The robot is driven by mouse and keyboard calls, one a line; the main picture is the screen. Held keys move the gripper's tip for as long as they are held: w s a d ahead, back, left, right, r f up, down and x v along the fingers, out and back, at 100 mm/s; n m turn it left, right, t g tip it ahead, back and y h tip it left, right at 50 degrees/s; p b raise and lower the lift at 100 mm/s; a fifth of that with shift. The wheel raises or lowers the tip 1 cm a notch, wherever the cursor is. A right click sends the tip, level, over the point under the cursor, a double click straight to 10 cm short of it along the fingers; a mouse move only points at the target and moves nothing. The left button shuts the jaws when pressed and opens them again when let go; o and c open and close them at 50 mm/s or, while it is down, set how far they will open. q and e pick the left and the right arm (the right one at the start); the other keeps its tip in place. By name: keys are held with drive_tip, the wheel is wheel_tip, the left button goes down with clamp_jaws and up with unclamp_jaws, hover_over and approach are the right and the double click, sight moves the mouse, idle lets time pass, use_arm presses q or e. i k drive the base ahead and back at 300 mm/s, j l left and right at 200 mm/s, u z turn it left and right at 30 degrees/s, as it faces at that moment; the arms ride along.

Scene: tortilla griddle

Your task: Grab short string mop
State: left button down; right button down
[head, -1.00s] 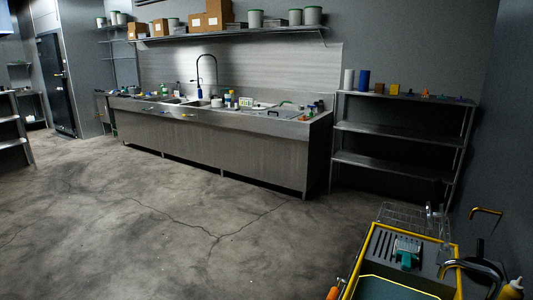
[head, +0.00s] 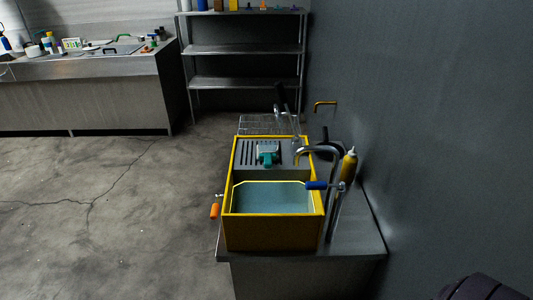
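I cannot make out a short string mop in the head view. A teal and light-grey object (head: 267,153), perhaps a brush, lies on the grey ribbed board at the back of a yellow basin (head: 273,234). It is too small to tell exactly what it is. Neither of my grippers is in view.
The basin holds water and stands on a metal table (head: 360,240) by the right wall, with a curved faucet (head: 325,152) and a yellow bottle (head: 349,164). A wire rack (head: 268,124) and metal shelves (head: 245,50) stand behind. A dark rounded object (head: 482,288) shows bottom right. The left floor is clear.

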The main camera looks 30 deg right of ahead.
sight(268, 154)
drive_tip(key=i+u, duration=0.1)
drive_tip(key=u, duration=0.4)
drive_tip(key=i+l+u, duration=0.1)
drive_tip(key=u, duration=0.35)
drive_tip(key=l+u, duration=0.2)
drive_tip(key=u, duration=0.3)
drive_tip(key=i+l+u, duration=0.1)
drive_tip(key=u, duration=0.35)
drive_tip(key=l+u, duration=0.25)
drive_tip(key=u, duration=0.25)
drive_tip(key=l+u, duration=0.2)
drive_tip(key=u, duration=0.25)
drive_tip(key=i+l+u, duration=0.1)
drive_tip(key=l+u, duration=1.4)
drive_tip(key=l, duration=0.45)
drive_tip(key=i+l+z, duration=0.1)
drive_tip(key=l, duration=0.3)
drive_tip(key=z, duration=0.55)
drive_tip(key=l+z, duration=0.1)
drive_tip(key=z, duration=1.55)
drive_tip(key=i+z, duration=0.1)
drive_tip(key=z, duration=1.55)
drive_tip(key=j+z, duration=0.1)
drive_tip(key=z, duration=0.4)
drive_tip(key=i, duration=0.05)
